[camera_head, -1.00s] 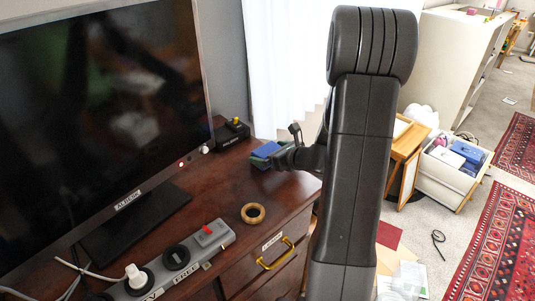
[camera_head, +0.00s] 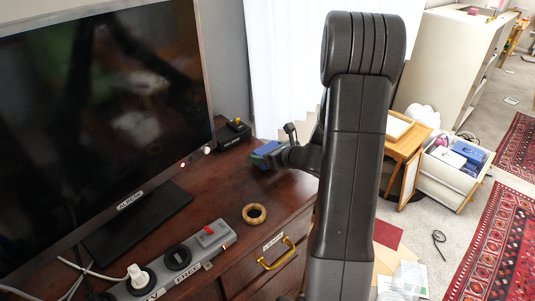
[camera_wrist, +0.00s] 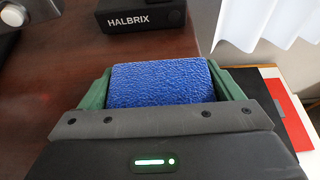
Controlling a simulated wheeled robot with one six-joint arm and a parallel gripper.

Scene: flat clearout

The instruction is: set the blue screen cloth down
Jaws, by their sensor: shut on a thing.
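The blue screen cloth (camera_wrist: 163,82) is a small textured blue block between the green fingers of my gripper (camera_wrist: 163,88) in the wrist view. My gripper is shut on it. In the head view the cloth (camera_head: 267,148) shows at the end of my gripper (camera_head: 266,155), low over the right back part of the dark wooden desk (camera_head: 225,185). Whether the cloth touches the desk top cannot be told.
A black HALBRIX box (camera_wrist: 140,14) stands just beyond the cloth. A monitor (camera_head: 100,110) fills the left. A wooden ring (camera_head: 254,213) and a grey power strip (camera_head: 180,262) lie nearer. The desk's right edge and a white curtain (camera_head: 280,70) are close by.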

